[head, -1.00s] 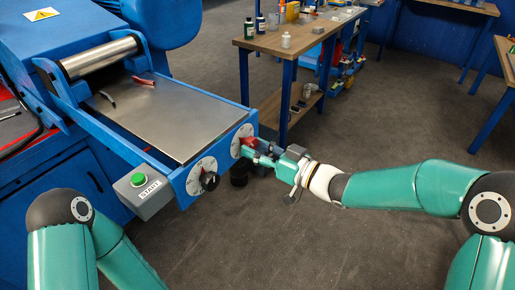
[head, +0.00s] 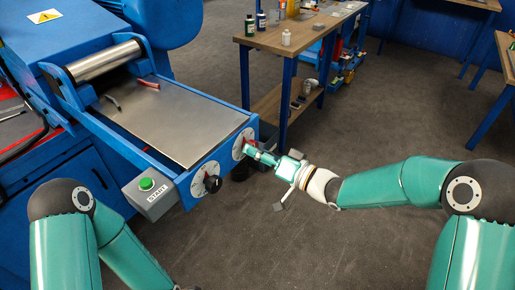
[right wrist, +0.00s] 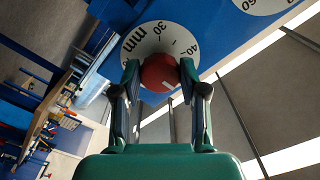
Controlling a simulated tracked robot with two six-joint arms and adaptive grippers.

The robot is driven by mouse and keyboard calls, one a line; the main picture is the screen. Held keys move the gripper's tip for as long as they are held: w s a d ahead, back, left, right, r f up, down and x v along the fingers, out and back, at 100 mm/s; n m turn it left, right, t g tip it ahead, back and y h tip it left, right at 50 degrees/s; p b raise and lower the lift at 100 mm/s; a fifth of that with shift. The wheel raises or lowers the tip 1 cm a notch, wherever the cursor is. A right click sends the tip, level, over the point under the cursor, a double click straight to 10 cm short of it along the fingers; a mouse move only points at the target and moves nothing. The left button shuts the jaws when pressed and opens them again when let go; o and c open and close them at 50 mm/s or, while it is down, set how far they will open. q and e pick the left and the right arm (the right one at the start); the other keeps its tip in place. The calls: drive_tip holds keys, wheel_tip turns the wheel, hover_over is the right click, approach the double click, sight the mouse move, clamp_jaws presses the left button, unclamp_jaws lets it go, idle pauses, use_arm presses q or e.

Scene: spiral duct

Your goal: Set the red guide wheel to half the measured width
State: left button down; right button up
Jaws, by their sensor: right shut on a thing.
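The red guide wheel (right wrist: 160,73) sits at the middle of a white round dial (right wrist: 133,45) marked in mm, with 30 and 40 readable. A short pale mark shows on the wheel's face; the exact value it points to I cannot tell. My right gripper (right wrist: 158,82) is shut on the red wheel, one finger on each side. In the head view my right gripper (head: 252,151) reaches the farther dial (head: 241,146) on the machine's front and hides most of the wheel. My left gripper is not in view; only left arm links show.
A black knob (head: 212,184) on a second dial (head: 199,181) is to the left of the wheel. A grey box with a green START button (head: 146,184) hangs beside it. A steel bed (head: 175,118) carries a small red-handled item (head: 149,85). A wooden workbench (head: 289,45) stands behind.

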drive_tip(key=shift+w+d+m, duration=0.1)
drive_tip(key=shift+m, duration=0.3)
drive_tip(key=o, duration=1.1)
drive_tip(key=shift+o, duration=0.2)
drive_tip(key=v, duration=1.2)
drive_tip(key=shift+f, duration=0.15)
